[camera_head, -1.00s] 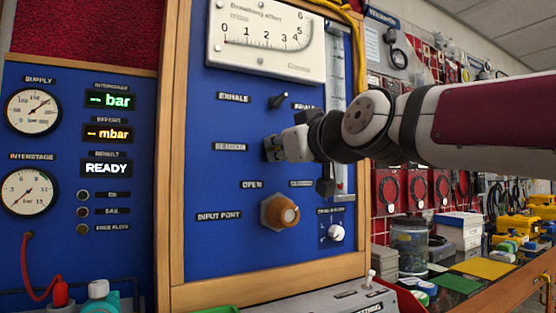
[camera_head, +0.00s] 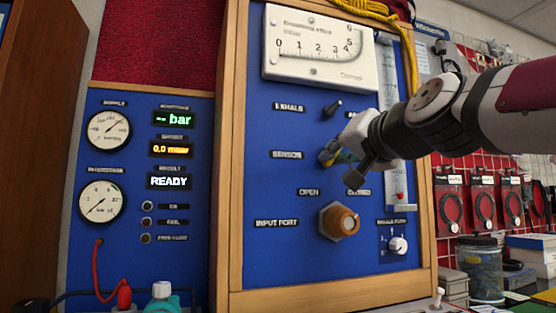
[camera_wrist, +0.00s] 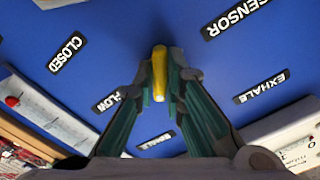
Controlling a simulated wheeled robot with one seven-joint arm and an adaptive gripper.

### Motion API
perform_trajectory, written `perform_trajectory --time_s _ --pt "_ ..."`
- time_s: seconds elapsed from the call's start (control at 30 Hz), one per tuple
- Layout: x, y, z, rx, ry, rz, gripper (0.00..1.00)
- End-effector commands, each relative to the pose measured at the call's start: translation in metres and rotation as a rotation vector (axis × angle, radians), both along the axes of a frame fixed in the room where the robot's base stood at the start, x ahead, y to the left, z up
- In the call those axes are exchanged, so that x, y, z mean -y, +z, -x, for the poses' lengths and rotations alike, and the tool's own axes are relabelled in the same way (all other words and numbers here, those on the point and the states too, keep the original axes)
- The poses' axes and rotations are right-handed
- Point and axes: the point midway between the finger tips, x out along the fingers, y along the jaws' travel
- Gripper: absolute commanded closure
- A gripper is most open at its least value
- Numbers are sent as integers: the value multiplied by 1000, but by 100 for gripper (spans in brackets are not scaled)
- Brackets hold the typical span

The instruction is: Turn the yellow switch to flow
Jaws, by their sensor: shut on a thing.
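The yellow switch (camera_wrist: 159,75) is a short yellow lever on the blue panel. In the wrist view it stands between the tips of my gripper (camera_wrist: 163,82), which is shut on it. In the head view my gripper (camera_head: 331,153) is against the panel, just right of the SENSOR label (camera_head: 286,155); its fingers and wrist mostly hide the switch. In the wrist view the FLOW label (camera_wrist: 107,101) is partly covered by the left finger. The CLOSED label (camera_wrist: 67,53) is further up and left, and the EXHALE label (camera_wrist: 261,86) is on the right.
A black toggle (camera_head: 332,106) sticks out above my gripper. An orange input port knob (camera_head: 339,222) and a small white knob (camera_head: 398,245) are below. A clear flow tube (camera_head: 396,180) stands close at the right. The dial gauge (camera_head: 318,47) is above.

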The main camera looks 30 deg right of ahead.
Motion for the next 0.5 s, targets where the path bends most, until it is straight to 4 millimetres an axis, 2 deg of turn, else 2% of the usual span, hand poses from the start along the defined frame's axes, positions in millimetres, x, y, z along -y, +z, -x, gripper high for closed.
perform_trajectory --time_s 0.2,0.5 --pt "0 -1 -1 24 0 -95 100" --pt "0 -1 -1 39 1 -145 100"
